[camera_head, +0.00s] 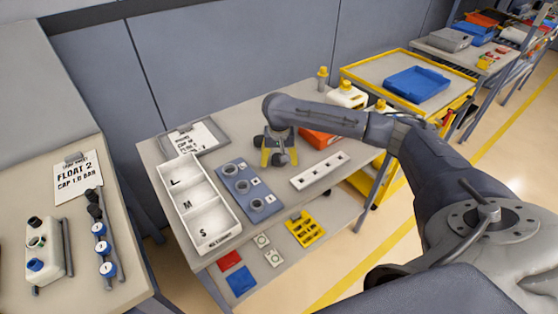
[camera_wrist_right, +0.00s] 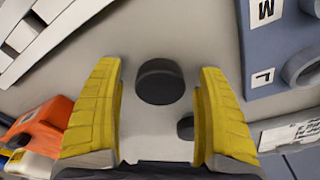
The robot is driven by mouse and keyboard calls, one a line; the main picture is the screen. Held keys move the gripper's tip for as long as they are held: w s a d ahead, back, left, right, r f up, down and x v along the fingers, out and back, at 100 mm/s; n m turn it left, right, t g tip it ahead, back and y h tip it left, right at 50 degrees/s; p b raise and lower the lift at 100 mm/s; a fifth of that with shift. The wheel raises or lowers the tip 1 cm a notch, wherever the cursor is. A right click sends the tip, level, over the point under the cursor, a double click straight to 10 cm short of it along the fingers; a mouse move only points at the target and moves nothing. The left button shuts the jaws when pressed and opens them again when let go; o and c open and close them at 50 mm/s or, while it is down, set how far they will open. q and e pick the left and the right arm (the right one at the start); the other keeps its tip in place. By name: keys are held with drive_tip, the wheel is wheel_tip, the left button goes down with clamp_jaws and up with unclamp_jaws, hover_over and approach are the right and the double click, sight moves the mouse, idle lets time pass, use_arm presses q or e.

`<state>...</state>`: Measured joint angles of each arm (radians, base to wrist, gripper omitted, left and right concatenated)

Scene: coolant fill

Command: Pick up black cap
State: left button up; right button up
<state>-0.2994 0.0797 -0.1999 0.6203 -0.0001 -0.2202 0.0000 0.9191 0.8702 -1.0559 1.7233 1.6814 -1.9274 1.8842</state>
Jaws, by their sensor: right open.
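The black cap (camera_wrist_right: 160,82) is a round, dark disc lying on the light table top. In the right wrist view it lies between the two yellow fingers of my right gripper (camera_wrist_right: 160,72), with clear gaps on both sides. My right gripper is open and points down at the table. In the head view my right gripper (camera_head: 279,157) is over the table behind the blue-grey block, and it hides most of what lies under it. A second, smaller dark piece (camera_wrist_right: 185,127) is partly hidden by a finger. My left gripper is not in view.
A blue-grey block with rings (camera_head: 238,187) stands close to my right gripper. A white tray marked L, M, S (camera_head: 199,241) is to its left, a white strip with holes (camera_head: 320,170) to the right. An orange thing (camera_head: 318,138) lies behind the strip.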

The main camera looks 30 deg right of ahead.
drive_tip(key=shift+f, duration=0.25)
drive_tip(key=c, duration=1.2)
